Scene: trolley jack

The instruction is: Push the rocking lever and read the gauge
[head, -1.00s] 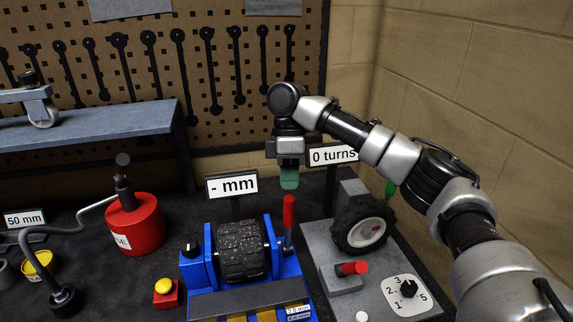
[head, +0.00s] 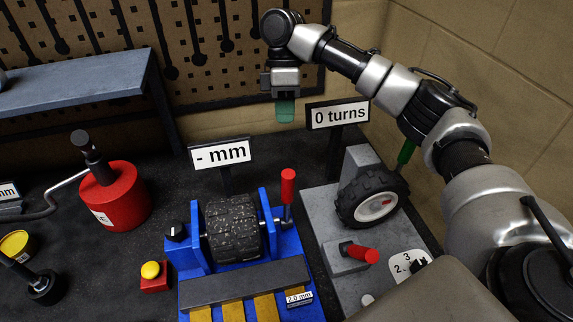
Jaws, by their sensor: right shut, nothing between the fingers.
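My right gripper (head: 285,110) is shut and empty, its green fingers pointing down. It hangs above and behind the blue stand (head: 208,301), apart from everything. The blue stand carries a dark tyre (head: 233,228) and an upright red-handled lever (head: 288,187) at its right side. A second red-handled lever (head: 361,253) tilts to the right on the grey plate (head: 320,218). I cannot tell which is the rocking lever. One display (head: 219,152) reads "- mm" and another (head: 338,114) reads "0 turns". My left gripper is not in view.
A wheel (head: 372,199) stands on the grey plate, near a numbered dial (head: 408,265) partly hidden by my arm. A yellow button on a red box (head: 152,278) and a red can (head: 122,197) stand at the left. A grey shelf (head: 75,83) is behind.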

